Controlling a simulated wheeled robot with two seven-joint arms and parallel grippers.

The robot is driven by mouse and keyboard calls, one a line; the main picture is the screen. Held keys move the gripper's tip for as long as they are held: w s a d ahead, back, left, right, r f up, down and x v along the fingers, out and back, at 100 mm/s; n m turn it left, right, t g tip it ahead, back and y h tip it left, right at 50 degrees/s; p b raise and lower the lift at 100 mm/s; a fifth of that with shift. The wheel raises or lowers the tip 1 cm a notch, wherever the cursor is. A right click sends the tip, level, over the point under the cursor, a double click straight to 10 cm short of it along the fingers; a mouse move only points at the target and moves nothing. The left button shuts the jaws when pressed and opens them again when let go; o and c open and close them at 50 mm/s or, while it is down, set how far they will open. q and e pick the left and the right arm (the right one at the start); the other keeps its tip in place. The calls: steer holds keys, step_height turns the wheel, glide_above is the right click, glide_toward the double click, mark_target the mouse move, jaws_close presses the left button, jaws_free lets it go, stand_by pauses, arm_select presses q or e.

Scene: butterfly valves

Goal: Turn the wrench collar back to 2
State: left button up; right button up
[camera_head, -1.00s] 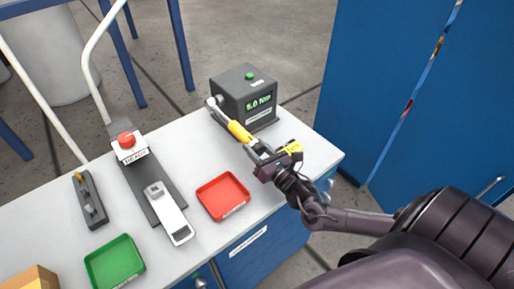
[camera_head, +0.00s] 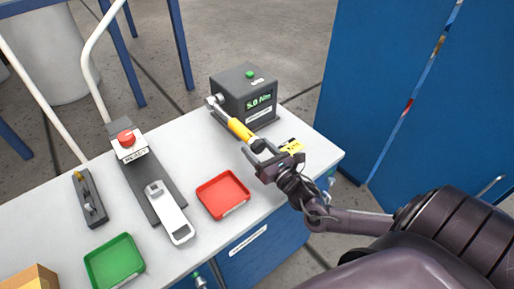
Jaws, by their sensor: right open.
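The wrench (camera_head: 223,114) is a silver bar with a yellow collar (camera_head: 239,130). Its far end meets the dark tester box (camera_head: 243,93), which has a green button and a green display reading about 5.0 Nm. My right gripper (camera_head: 257,153) is open at the near end of the wrench, just past the yellow collar. Its fingers hide part of that end, and I cannot tell whether they touch it. The numbers on the collar are too small to read. My left gripper is not in view.
A red tray (camera_head: 223,194) and a green tray (camera_head: 114,262) lie on the white bench top (camera_head: 190,140). A red button box (camera_head: 129,146) and a long fixture with a white lever (camera_head: 170,215) stand left. A yellow label (camera_head: 291,146) lies beside my gripper. A blue cabinet (camera_head: 420,90) stands right.

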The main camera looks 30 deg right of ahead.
mark_target(261, 152)
steer(key=s, duration=0.3)
steer(key=s+f+b, duration=0.1)
steer(key=s, duration=0.1)
steer(key=shift+s+d, duration=0.2)
steer(key=shift+s, duration=0.1)
steer(key=shift+s+r, duration=0.1)
steer(key=shift+s, duration=0.55)
